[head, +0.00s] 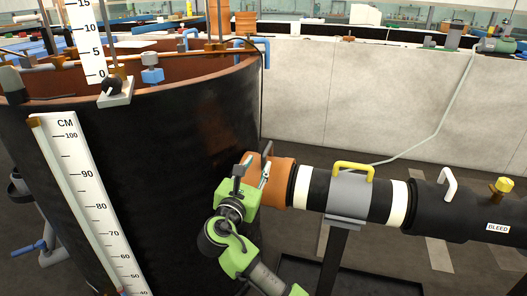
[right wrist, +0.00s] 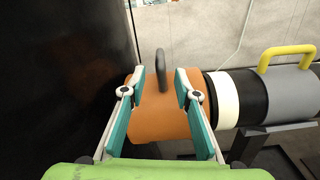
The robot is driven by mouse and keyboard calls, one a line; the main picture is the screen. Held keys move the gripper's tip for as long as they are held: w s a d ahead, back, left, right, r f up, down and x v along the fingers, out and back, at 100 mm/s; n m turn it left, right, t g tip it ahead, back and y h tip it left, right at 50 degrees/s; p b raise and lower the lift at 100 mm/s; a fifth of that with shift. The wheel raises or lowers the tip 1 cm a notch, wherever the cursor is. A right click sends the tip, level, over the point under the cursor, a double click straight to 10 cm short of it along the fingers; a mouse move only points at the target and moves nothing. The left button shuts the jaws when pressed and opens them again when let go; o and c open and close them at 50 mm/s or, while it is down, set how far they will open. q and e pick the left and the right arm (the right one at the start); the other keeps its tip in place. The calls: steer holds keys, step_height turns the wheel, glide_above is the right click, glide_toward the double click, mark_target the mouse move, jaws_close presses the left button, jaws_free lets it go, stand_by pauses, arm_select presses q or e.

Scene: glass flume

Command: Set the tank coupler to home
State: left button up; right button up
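An orange cylindrical section with a dark arched handle (right wrist: 161,68) joins the pipe to the big dark tank. I take this orange section (head: 279,184) for the tank coupler; no label on it is readable. It also shows in the right wrist view (right wrist: 158,121). My right gripper (head: 254,172) is at the orange section, close to the tank wall. In the right wrist view its two teal-padded fingers (right wrist: 161,80) are spread apart, with the dark handle standing between and beyond the tips. Contact cannot be told. My left gripper is not in view.
The dark tank (head: 165,150) with a CM scale (head: 82,185) fills the left. Right of the orange section are a grey collar with a yellow handle (head: 353,170), white bands, and a black pipe with a white handle (head: 448,184) and BLEED label. A pale wall (head: 380,95) stands behind.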

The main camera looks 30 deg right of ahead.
mark_target(265, 153)
steer(key=b+x, duration=0.1)
steer(key=x, duration=0.9)
steer(key=shift+w+d, duration=0.15)
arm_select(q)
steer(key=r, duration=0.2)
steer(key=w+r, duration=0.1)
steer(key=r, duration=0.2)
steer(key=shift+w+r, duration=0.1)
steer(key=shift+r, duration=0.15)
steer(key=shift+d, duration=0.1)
arm_select(e)
jaws_close()
